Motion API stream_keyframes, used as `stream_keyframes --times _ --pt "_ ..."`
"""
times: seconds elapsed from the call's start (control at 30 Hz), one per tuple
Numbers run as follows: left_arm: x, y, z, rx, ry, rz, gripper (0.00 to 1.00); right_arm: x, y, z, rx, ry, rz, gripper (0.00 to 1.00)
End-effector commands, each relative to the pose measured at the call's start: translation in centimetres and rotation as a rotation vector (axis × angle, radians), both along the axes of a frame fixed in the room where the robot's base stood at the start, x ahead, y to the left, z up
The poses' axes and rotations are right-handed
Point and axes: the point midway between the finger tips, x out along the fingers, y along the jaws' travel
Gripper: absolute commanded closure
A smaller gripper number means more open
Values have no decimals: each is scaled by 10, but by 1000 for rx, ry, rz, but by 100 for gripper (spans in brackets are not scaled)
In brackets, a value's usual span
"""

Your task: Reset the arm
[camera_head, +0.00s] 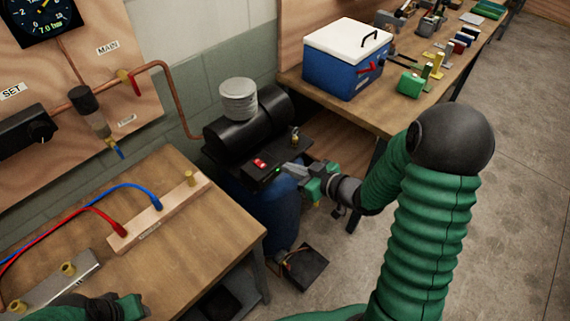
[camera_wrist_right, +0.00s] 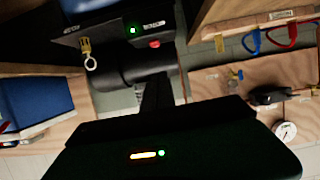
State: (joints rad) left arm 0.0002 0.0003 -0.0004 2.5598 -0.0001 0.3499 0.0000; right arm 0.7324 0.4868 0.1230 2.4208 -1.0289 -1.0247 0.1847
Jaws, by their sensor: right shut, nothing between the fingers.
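My right arm, in a green ribbed sleeve, reaches in from the right in the head view. Its gripper (camera_head: 288,170) is shut and empty, with its tips close to the compressor's switch box (camera_head: 262,172). I cannot tell whether they touch it. The box has a red switch (camera_head: 260,162) and a lit green light. In the right wrist view the red switch (camera_wrist_right: 154,44) and green light (camera_wrist_right: 133,30) show beyond a dark body that hides much of the view. My left gripper (camera_head: 128,307) is partly seen at the bottom left; its fingers are unclear.
The black and blue compressor (camera_head: 246,132) stands between the left workbench (camera_head: 215,235) and the right bench (camera_head: 395,118), which carries a blue cooler (camera_head: 340,72). A foot pedal (camera_head: 303,265) lies on the floor. Open floor lies at the right.

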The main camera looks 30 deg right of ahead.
Motion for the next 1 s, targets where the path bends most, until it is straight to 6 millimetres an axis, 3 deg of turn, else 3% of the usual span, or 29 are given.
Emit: stream_keyframes --times 0.43,0.6,0.67,0.73,0.9,1.0 --pt "0 0 0 0 0 -1 64 2 1 -2 -16 17 -8 100" --pt "0 0 0 0 0 -1 64 -3 5 -21 -164 237 -133 100" --pt "0 0 0 0 0 -1 64 -19 10 -29 -213 367 -199 100" --pt "0 0 0 0 0 0 64 -48 23 -36 -234 527 -261 100" --pt "0 0 0 0 0 0 64 -127 73 -43 -186 852 -303 100" --pt "0 0 0 0 0 0 64 -151 90 -44 -160 941 -297 100"
